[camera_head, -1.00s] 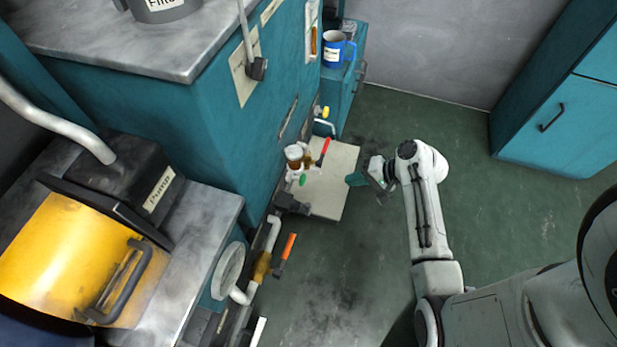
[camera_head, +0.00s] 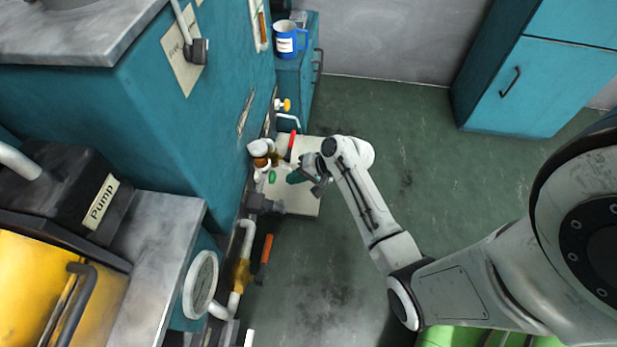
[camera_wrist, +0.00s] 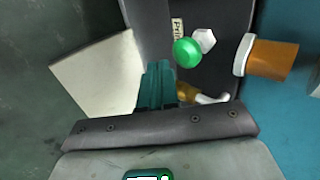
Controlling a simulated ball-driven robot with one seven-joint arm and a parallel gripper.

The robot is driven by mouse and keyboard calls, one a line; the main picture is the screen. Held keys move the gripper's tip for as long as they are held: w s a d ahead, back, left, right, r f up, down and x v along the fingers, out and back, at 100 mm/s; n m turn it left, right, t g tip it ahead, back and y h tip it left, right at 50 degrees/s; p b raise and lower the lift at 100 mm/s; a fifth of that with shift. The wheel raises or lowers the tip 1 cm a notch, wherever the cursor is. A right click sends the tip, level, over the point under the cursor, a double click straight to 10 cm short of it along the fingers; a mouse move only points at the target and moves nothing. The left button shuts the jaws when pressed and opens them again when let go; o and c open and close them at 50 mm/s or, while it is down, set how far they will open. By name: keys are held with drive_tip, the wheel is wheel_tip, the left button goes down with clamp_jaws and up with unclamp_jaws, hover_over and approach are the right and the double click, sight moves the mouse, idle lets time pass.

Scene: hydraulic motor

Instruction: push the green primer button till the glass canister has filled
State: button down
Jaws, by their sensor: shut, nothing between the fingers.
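The green primer button (camera_head: 272,177) sits low by the teal cabinet's side. In the wrist view it is a round green knob (camera_wrist: 187,52) beside a white hex piece and a partly hidden label. A canister (camera_head: 261,162) with amber-brown contents and a white top stands just behind it; it also shows in the wrist view (camera_wrist: 272,59). I cannot tell its fill level. My gripper (camera_head: 293,178) has its teal fingers shut and empty. Their tips point toward the button from its right and look a short gap away from it; the wrist view shows them below-left of the button.
A pale plate (camera_head: 303,204) lies under my gripper. A red-handled lever (camera_head: 291,142) stands close behind, and an orange-handled lever (camera_head: 265,251) is nearer. A yellow knob (camera_head: 285,104) is farther back. The green floor (camera_head: 400,130) to the right is open.

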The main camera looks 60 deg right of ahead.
sight(275, 175)
drive_tip(key=w, duration=0.1)
drive_tip(key=w+a, duration=0.1)
drive_tip(key=shift+w+r+b, duration=0.1)
drive_tip(key=shift+w+b, duration=0.2)
drive_tip(key=shift+b, duration=0.05)
drive_tip(key=shift+w+a+p, duration=0.25)
drive_tip(key=shift+w+p, duration=0.05)
drive_tip(key=shift+w, duration=0.4)
drive_tip(key=shift+w+a+p, duration=0.25)
drive_tip(key=shift+w+p, duration=0.05)
drive_tip(key=shift+w, duration=0.35)
